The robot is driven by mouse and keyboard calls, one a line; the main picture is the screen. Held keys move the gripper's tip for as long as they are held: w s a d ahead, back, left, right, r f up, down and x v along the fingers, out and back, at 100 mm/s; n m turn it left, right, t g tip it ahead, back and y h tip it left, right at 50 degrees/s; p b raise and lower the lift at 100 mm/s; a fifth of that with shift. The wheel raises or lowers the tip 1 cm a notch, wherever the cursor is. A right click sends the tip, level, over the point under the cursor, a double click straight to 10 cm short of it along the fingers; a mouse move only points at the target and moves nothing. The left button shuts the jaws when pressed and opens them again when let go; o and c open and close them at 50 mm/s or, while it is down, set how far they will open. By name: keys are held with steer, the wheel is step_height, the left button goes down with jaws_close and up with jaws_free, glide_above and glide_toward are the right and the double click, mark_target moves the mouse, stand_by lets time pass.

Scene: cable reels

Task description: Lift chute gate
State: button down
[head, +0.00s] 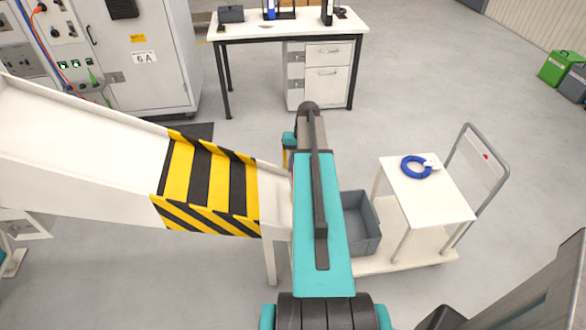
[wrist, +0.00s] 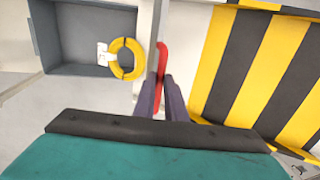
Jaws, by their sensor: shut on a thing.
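The white chute (head: 85,130) slopes down to the right, with a yellow-and-black striped section (head: 208,180) near its low end. In the wrist view the stripes (wrist: 255,65) fill the right side. A red handle (wrist: 163,58) stands by a thin pale upright part at the chute's end. My gripper (wrist: 161,88) is shut on the red handle, its two dark fingers either side of it. The gate's panel is not clearly seen, and I cannot tell how high it stands. In the head view my arm hides the gripper, the handle and the chute's end.
A grey bin (head: 374,232) stands right of the chute's end; a yellow cable ring (wrist: 116,61) with a white tag shows in it. A white trolley (head: 437,204) carries a blue ring (head: 412,170). A desk (head: 255,30) and cabinet (head: 150,70) stand behind. Floor is open at upper right.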

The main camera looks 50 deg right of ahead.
steer(key=shift+w+r, duration=0.1)
steer(key=shift+r, duration=0.1)
steer(key=c, duration=1.8)
jaws_free()
steer(key=shift+r, duration=0.1)
steer(key=shift+s+d+r+b, duration=0.3)
steer(key=shift+d+r+b, duration=0.1)
steer(key=shift+r, duration=1.85)
steer(key=shift+s+d+r+b, duration=0.3)
steer(key=shift+r+b, duration=0.15)
steer(key=shift+r, duration=1.75)
steer(key=shift+s+d+r+b, duration=0.3)
steer(key=shift+r+b, duration=0.1)
steer(key=shift+r, duration=1.85)
